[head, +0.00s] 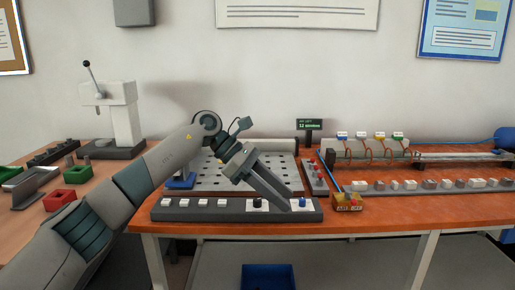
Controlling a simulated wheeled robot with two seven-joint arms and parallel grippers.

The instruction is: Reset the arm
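My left arm comes in from the left, and its gripper (282,202) points down to the right over the front control strip (180,213) of the workbench. The fingers lie close together, but the angle does not show if there is a gap between them. I see nothing held in them. The gripper and wrist hide part of the perforated plate (210,178) behind. My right arm and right gripper are not in view.
An orange bench (420,209) carries a dark strip with a black knob (257,204) and a blue knob (302,203). A small yellow-red box (349,203) and a small display (309,125) are to the right. Red (59,199) and green (77,174) bins stand left.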

